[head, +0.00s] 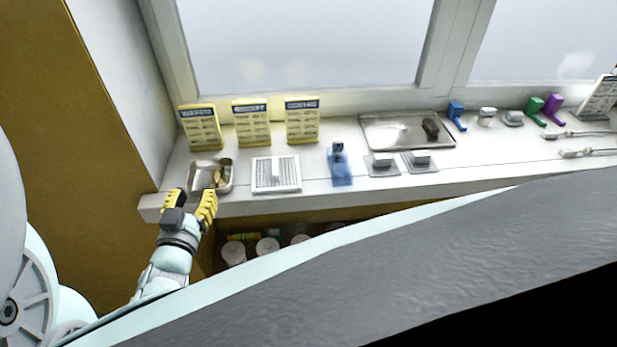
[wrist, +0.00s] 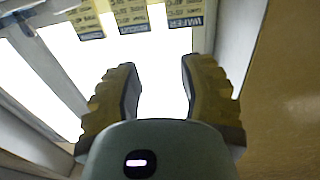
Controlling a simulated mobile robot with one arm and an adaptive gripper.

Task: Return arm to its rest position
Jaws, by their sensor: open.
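My gripper (head: 190,203) has yellow ridged fingers and is open at the left end of the white counter in the head view, near its front edge. The fingers sit just in front of a small metal tray (head: 226,188), overlapping it in the picture. In the wrist view my gripper (wrist: 159,85) shows both fingers spread with nothing between them. The wrist view looks toward the window, with the yellow cards (wrist: 132,12) at its top edge. My arm reaches up from the lower left.
Below is a shelf with white tubs (head: 233,252). A brown wall (head: 60,110) stands left.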

